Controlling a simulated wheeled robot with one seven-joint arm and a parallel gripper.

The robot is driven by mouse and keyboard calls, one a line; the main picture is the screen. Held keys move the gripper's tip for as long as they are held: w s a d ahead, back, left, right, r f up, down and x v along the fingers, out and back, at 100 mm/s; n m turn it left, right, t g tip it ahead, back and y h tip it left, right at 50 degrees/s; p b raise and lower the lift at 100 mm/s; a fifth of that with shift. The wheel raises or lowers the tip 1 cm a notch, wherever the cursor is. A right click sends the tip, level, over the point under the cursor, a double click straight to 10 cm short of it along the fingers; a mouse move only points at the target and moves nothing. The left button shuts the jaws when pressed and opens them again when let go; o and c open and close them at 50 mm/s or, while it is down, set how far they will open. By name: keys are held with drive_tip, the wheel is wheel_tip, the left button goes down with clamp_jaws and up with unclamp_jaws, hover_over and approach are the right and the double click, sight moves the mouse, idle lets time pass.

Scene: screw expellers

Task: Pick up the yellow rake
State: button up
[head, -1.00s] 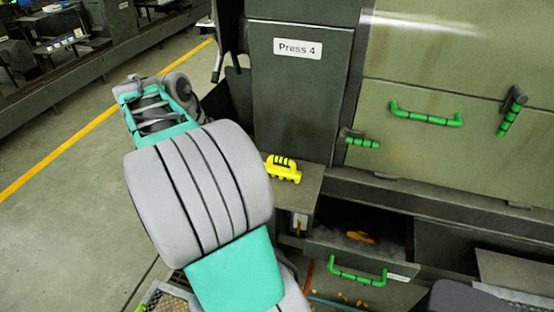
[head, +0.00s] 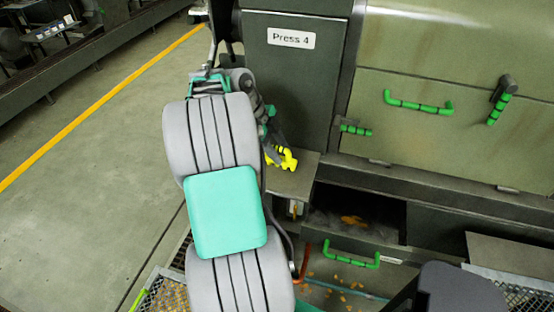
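The yellow rake (head: 287,161) lies on a small grey-green ledge (head: 293,184) below the Press 4 panel. My arm reaches up the middle of the head view and bends right to it. My gripper (head: 273,150) is dark and small, right at the rake's left and upper part, and covers some of it. I cannot tell whether it touches the rake or how far its fingers are apart.
The Press 4 cabinet (head: 290,85) stands just behind the ledge. Right of it is a large panel with green handles (head: 420,106). Below, an open drawer (head: 340,232) with a green handle holds orange-brown bits. Open floor (head: 90,210) lies to the left.

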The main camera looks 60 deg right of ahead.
clamp_jaws()
idle(0.4)
drive_tip(key=shift+r, duration=0.1)
